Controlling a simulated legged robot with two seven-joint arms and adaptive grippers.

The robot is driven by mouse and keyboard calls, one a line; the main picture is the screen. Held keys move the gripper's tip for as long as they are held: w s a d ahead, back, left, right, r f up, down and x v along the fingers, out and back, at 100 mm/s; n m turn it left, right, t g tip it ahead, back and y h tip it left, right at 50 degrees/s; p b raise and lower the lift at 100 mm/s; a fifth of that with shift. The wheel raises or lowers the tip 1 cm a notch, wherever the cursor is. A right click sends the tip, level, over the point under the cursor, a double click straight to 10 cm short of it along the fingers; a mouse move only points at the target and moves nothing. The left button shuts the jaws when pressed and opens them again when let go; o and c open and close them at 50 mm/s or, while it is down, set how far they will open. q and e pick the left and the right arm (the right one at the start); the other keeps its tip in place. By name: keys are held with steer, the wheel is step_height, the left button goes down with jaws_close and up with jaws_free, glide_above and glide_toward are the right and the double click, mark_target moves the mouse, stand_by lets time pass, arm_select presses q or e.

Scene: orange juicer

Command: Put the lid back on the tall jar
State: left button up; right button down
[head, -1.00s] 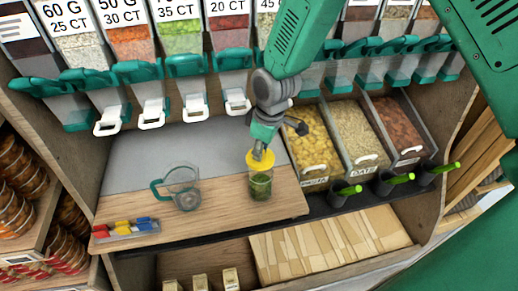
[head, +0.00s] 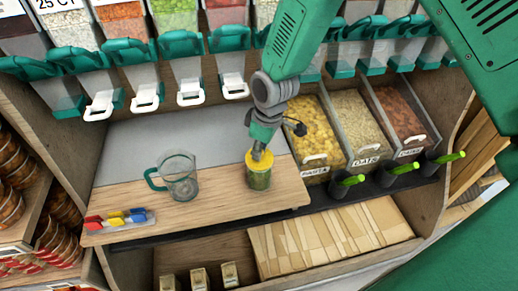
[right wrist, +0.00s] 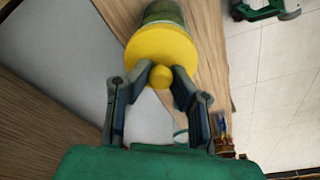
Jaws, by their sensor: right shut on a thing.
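The tall jar (head: 259,182) is clear with green contents and stands upright near the front right of the wooden counter. The yellow round lid (head: 256,168) is at the jar's mouth and looks level on it; whether it is fully seated I cannot tell. My right gripper (head: 258,152) is above the jar, pointing down, shut on the lid's knob. In the right wrist view the two fingertips (right wrist: 161,75) hold the yellow knob, and the lid (right wrist: 160,48) covers most of the jar (right wrist: 163,13) behind it. My left gripper is not in view.
A glass mug (head: 180,178) with a green handle stands left of the jar. A small tray with coloured clips (head: 118,220) lies at the counter's front left. Open food bins (head: 362,132) stand right of the jar. Dispensers with white levers (head: 190,92) hang behind.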

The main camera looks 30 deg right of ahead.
steer(key=shift+r+p, duration=0.1)
steer(key=shift+p, duration=0.5)
stand_by(0.8)
steer(key=shift+f, duration=0.2)
stand_by(0.7)
steer(key=shift+p, duration=0.4)
stand_by(0.3)
steer(key=c, duration=0.9)
jaws_free()
steer(key=shift+r, duration=0.1)
steer(key=shift+r+p, duration=3.2)
steer(key=shift+r, duration=0.25)
